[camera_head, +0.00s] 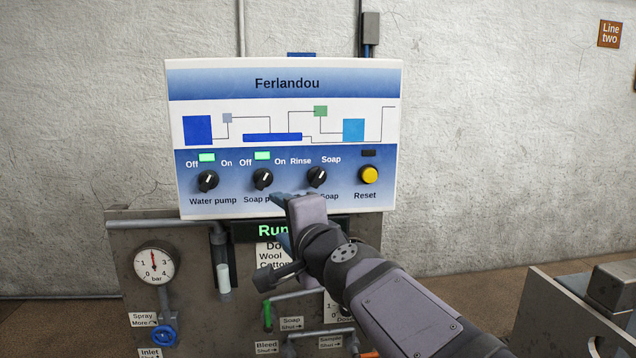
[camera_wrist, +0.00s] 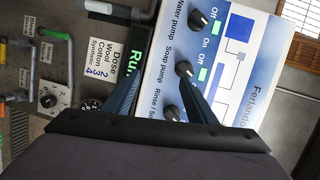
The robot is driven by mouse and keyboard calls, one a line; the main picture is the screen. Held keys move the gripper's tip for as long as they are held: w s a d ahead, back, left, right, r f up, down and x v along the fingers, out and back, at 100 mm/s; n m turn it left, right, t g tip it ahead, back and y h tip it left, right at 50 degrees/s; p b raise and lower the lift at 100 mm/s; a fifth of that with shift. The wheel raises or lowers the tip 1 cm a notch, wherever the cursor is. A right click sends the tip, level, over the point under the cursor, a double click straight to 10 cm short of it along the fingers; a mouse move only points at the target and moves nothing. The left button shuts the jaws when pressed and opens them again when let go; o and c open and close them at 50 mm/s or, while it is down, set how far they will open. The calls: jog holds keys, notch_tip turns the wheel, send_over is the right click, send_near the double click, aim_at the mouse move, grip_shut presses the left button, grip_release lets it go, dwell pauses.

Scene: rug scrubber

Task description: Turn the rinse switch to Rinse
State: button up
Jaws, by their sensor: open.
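The rinse switch (camera_head: 317,177) is a round black knob on the white and blue Ferlandou panel (camera_head: 187,140). Rinse is printed at its upper left and Soap at its upper right; its pointer seems to lean up and right, towards Soap. My gripper (camera_head: 281,214) is in front of the panel's lower edge, below and left of the switch, and hides part of the lower labels. In the wrist view, my gripper (camera_wrist: 161,78) is open and empty. The rinse switch (camera_wrist: 171,113) shows between its fingers, nearer the right one, with no visible contact.
The soap pump knob (camera_head: 263,179) and water pump knob (camera_head: 208,181) are to the left, with lit green lamps above. The yellow Reset button (camera_head: 368,175) is to the right. Below are a green display (camera_head: 266,231), pipes and a gauge (camera_head: 154,265).

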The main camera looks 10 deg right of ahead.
notch_tip(320, 180, up, 4)
jog(key=d+m+t+h, duration=0.2)
jog(key=d+m, duration=0.1)
jog(key=m, duration=0.1)
jog(key=m+h, duration=0.3)
jog(key=m, duration=0.3)
send_near(317, 179)
jog(key=w, duration=0.1)
jog(key=shift+w+d, duration=0.1)
jog(key=shift+w, duration=3.7)
jog(key=c, duration=1.1)
